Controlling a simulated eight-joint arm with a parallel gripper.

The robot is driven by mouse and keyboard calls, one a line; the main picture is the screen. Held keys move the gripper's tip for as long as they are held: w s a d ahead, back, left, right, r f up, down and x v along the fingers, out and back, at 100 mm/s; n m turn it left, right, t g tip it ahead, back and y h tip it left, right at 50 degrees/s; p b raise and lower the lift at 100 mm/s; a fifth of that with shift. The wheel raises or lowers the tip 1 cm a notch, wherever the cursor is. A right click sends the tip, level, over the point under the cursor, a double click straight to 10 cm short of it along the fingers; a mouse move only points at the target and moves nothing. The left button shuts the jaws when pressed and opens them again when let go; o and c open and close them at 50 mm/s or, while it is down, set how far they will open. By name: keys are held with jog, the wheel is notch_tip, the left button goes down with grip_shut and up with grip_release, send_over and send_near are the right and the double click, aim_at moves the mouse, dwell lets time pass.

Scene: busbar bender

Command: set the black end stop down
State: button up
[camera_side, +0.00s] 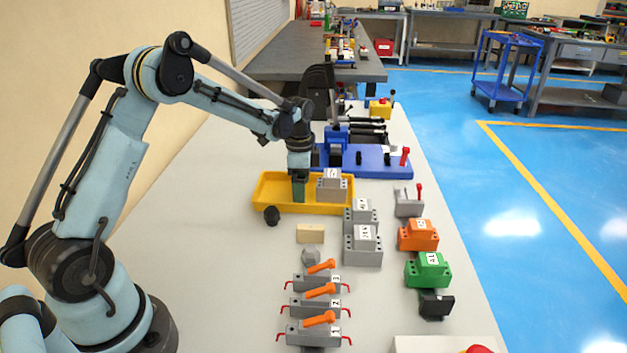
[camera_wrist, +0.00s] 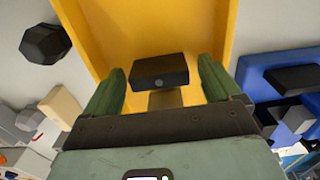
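The black end stop (camera_wrist: 160,72) is a small dark block with a round hole in its near face. In the wrist view it sits between the two green fingers of my gripper (camera_wrist: 161,66), over the yellow tray (camera_wrist: 205,25). A narrow strip of yellow shows on each side of it, so the fingers look apart from it. In the side view my gripper (camera_side: 299,197) points straight down, low inside the yellow tray (camera_side: 268,192). The end stop is hidden there by the fingers. Whether it rests fully on the tray floor is hard to tell.
A grey labelled block (camera_side: 333,187) stands in the tray right beside my gripper. A black knob (camera_side: 271,215) and a tan block (camera_side: 310,234) lie in front of the tray. The blue bender (camera_side: 375,160) is behind it. Grey blocks (camera_side: 363,246) stand to the front right.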

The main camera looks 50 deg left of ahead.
notch_tip(320, 180, up, 12)
jog(key=s+d+r+n+t, duration=0.2)
jog(key=s+d+r, duration=0.2)
jog(key=s+d+f+n+t, duration=0.3)
jog(key=s+d+n+t, duration=0.2)
jog(key=s, duration=0.8)
jog(key=d+n, duration=0.2)
jog(key=d, duration=0.2)
jog(key=shift+s, duration=0.3)
